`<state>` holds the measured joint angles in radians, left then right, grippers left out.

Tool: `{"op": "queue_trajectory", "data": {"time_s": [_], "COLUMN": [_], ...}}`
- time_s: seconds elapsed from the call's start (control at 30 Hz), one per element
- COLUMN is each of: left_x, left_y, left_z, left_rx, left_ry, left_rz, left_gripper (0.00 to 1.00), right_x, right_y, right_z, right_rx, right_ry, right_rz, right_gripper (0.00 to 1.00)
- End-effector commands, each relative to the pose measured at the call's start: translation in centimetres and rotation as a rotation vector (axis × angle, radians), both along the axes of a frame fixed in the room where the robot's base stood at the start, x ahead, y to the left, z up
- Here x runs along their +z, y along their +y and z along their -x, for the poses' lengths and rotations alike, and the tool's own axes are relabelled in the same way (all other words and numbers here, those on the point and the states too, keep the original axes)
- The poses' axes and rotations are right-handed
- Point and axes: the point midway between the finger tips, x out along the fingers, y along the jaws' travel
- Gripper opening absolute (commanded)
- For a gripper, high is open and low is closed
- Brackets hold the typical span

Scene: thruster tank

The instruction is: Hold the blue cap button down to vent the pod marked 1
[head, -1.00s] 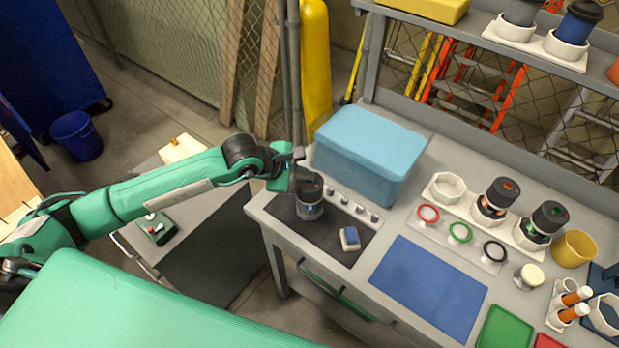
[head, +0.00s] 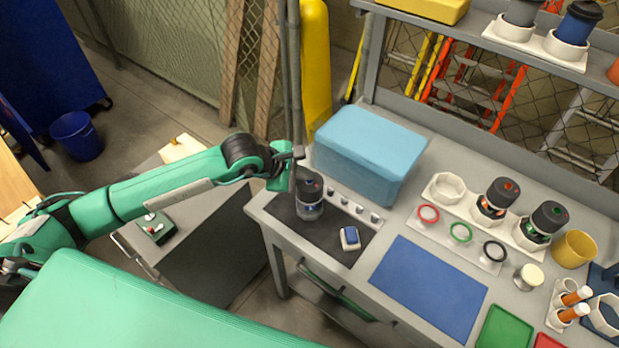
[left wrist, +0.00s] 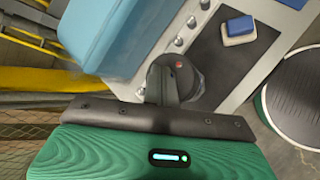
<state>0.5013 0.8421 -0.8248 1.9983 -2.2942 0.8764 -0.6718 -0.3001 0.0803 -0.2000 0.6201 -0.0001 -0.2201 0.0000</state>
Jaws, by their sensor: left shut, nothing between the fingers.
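A dark-capped pod (head: 310,204) with a clear body and a bit of blue inside stands upright on the black mat at the bench's left end. Its cap (left wrist: 184,72) shows a small red mark on top in the left wrist view. I cannot read a number on the pod, and no blue cap button can be made out. My left gripper (head: 293,186) is shut and empty, fingers pointing down at the left side of the cap. In the left wrist view the fingers (left wrist: 160,78) overlap the cap's edge; I cannot tell whether they touch. My right gripper is out of view.
A light-blue box (head: 368,150) stands close behind the pod. A row of small knobs (head: 352,205) and a blue-and-white block (head: 350,238) are to its right. Two more pods (head: 495,200) (head: 541,224) stand in a white holder farther right. The blue mat (head: 428,290) is clear.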

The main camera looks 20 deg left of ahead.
Motion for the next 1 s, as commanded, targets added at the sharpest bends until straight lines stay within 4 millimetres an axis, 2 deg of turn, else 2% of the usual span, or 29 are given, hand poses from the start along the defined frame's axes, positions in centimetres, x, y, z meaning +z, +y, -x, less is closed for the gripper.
{"op": "queue_trajectory", "data": {"time_s": [0.23,0.67,1.0], "left_x": [1.4,1.8,4.9], "left_y": [0.0,0.0,0.0], "left_z": [0.0,0.0,-0.1], "left_rx": [0.001,0.0,0.0], "left_ry": [0.0,0.0,-0.002], "left_rz": [-0.001,0.0,0.001], "left_gripper": [0.0,0.0,0.0], "right_x": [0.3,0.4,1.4], "right_y": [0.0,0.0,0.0], "right_z": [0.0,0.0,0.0], "right_rx": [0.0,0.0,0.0], "right_ry": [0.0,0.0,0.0], "right_rz": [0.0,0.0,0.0], "right_gripper": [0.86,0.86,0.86]}}
